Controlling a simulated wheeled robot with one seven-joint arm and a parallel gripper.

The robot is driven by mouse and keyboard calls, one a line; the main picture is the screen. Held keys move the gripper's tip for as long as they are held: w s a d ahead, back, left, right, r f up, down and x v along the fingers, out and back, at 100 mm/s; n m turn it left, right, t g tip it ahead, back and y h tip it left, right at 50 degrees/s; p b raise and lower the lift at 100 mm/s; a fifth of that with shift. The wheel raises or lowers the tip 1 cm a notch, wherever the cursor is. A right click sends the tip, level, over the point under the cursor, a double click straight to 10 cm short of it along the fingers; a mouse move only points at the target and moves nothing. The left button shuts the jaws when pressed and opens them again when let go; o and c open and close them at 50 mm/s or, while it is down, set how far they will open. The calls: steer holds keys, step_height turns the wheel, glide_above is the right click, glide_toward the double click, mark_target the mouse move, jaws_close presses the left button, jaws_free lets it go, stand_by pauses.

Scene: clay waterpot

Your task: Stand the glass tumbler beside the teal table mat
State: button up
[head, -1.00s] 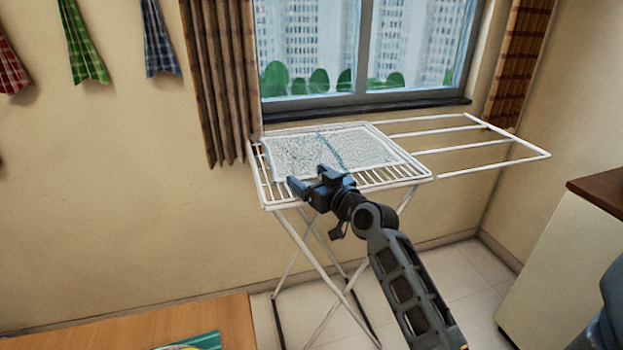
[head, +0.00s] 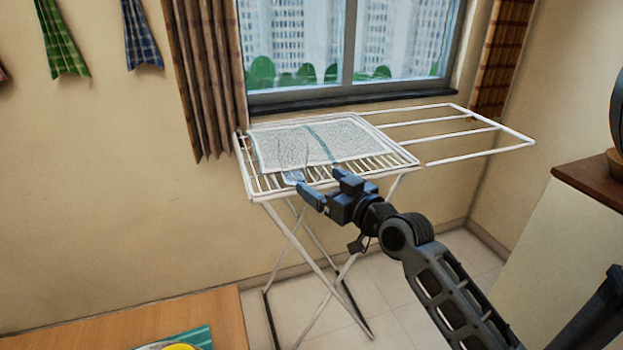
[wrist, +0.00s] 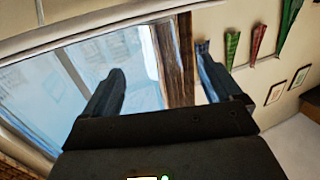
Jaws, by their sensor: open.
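A clear, faintly bluish object that looks like the glass tumbler (head: 293,176) stands at the front edge of the drying rack, before the towel; its outline is faint. My gripper (head: 318,180) is open and empty, just right of and in front of it in the head view, apart in the picture; the depth gap is unclear. In the wrist view, my open fingers (wrist: 160,88) have the window and curtain behind them, and I cannot make out the tumbler there. The teal table mat (head: 205,336) lies on the wooden table at the lower left, partly cut off.
The white drying rack (head: 385,178) carries a grey-white towel (head: 270,145) with a teal stripe. A yellow thing (head: 182,347) sits on the mat. The wooden table (head: 110,330) has bare room left of the mat. A brown-topped cabinet (head: 590,190) stands right.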

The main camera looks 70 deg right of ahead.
steer(key=shift+v, duration=1.3)
